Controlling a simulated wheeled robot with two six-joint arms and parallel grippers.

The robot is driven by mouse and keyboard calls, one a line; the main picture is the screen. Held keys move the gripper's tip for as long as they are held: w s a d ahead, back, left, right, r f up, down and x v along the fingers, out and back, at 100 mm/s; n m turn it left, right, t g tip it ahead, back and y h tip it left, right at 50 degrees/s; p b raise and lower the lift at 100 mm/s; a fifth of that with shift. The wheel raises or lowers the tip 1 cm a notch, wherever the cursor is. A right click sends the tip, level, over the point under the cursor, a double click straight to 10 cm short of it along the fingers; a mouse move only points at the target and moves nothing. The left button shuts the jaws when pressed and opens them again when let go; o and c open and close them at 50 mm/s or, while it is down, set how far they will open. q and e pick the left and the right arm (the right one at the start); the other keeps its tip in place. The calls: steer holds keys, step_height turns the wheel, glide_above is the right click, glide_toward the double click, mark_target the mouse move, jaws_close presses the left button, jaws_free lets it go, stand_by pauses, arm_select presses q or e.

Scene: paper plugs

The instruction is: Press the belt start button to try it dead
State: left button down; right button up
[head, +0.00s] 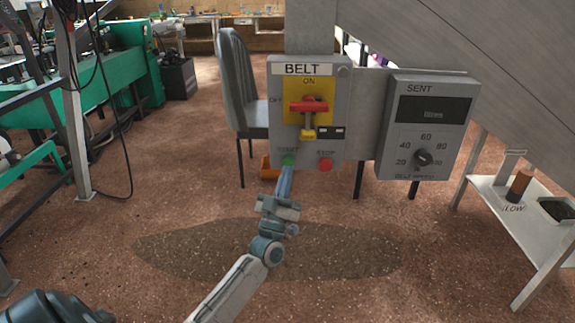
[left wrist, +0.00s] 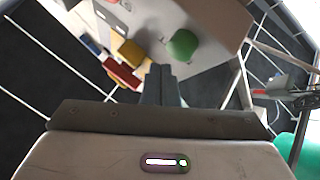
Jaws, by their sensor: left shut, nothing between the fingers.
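The grey belt box (head: 259,110) is labelled BELT and has a yellow plate (head: 323,115) with a red handle (head: 309,104) lying level. A yellow piece (head: 308,133) hangs below the handle. The green start button (head: 288,160) is at the lower left of the box, and the red stop button (head: 325,164) is to its right. My left gripper (head: 286,172) is shut and empty, its tips just below the start button. In the left wrist view the green button (left wrist: 183,44) is just beyond the fingertips (left wrist: 160,72); contact cannot be told. My right gripper is not in view.
A grey box with a speed knob (head: 422,158) is right of the belt box. A grey chair (head: 232,80) stands behind the box. Green machinery (head: 130,65) is at the left.

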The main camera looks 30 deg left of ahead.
arm_select(q)
steer(key=shift+w, duration=0.15)
stand_by(0.4)
steer(key=shift+w+a, duration=0.2)
steer(key=shift+w, duration=0.05)
steer(key=shift+w+a, duration=0.25)
steer(key=shift+w, duration=0.15)
stand_by(0.8)
steer(key=shift+s, duration=0.1)
steer(key=shift+s+d+p, duration=0.45)
steer(key=shift+s, duration=0.25)
steer(key=s+d, duration=0.1)
steer(key=s+p, duration=0.1)
steer(key=s, duration=0.1)
steer(key=s+d+p, duration=0.1)
steer(key=shift+s+d, duration=0.15)
steer(key=shift+d, duration=0.2)
